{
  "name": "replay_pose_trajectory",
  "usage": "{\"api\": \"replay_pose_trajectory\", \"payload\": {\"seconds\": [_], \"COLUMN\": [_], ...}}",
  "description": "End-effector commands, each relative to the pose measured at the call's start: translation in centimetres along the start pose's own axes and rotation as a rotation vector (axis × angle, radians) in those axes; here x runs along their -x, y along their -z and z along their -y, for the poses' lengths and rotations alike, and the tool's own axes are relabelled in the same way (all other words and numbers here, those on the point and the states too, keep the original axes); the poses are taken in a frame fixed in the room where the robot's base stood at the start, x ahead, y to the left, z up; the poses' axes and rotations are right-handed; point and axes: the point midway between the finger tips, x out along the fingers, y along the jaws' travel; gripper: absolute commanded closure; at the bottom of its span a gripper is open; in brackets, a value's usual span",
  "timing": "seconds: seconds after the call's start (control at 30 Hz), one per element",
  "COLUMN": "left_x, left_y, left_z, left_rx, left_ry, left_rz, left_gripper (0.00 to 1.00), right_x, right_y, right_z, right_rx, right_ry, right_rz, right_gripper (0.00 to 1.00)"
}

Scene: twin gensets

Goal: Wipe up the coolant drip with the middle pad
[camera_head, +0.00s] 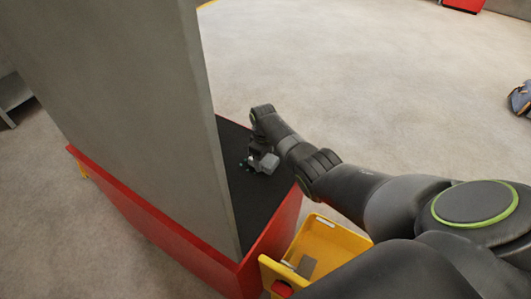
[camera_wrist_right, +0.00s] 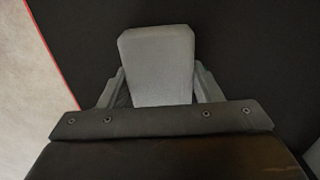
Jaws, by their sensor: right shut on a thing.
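My right gripper (camera_head: 258,164) reaches over the black top of a red-edged base (camera_head: 262,206), beside a tall grey panel (camera_head: 150,110). In the right wrist view my right gripper (camera_wrist_right: 158,85) is shut on a light grey pad (camera_wrist_right: 157,62), which sticks out beyond the fingers over the black surface. Whether the pad touches the surface I cannot tell. A small green spot (camera_head: 243,163) shows at the gripper's tip; whether it is the coolant drip is unclear. My left gripper is out of view.
A yellow open tray (camera_head: 338,236) sits by the base's near corner, with a grey piece (camera_head: 306,266) inside, partly hidden by my arm. A red thing (camera_head: 282,288) is at its near side. The tall panel closes off the left. Open floor lies beyond.

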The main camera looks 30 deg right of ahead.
Motion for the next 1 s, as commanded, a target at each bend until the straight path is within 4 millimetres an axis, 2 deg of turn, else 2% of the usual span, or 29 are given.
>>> {"api": "replay_pose_trajectory", "payload": {"seconds": [0.03, 0.17, 0.6, 0.87, 1.0], "left_x": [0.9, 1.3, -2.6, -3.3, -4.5], "left_y": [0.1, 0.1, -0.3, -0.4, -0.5], "left_z": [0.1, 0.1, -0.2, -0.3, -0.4], "left_rx": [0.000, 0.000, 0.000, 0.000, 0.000], "left_ry": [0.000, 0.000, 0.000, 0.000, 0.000], "left_rz": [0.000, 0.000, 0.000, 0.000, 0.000], "left_gripper": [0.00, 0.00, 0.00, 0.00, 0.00], "right_x": [0.2, 0.0, -0.5, -0.2, -0.4], "right_y": [-0.1, -0.1, 2.9, 3.8, 4.5], "right_z": [0.7, 1.4, 1.3, 1.3, 1.3], "right_rx": [0.001, 0.001, 0.001, 0.000, 0.001], "right_ry": [0.006, 0.005, 0.002, 0.002, 0.001], "right_rz": [0.003, 0.003, -0.001, 0.000, -0.001], "right_gripper": [0.63, 0.63, 0.63, 0.63, 0.63]}}
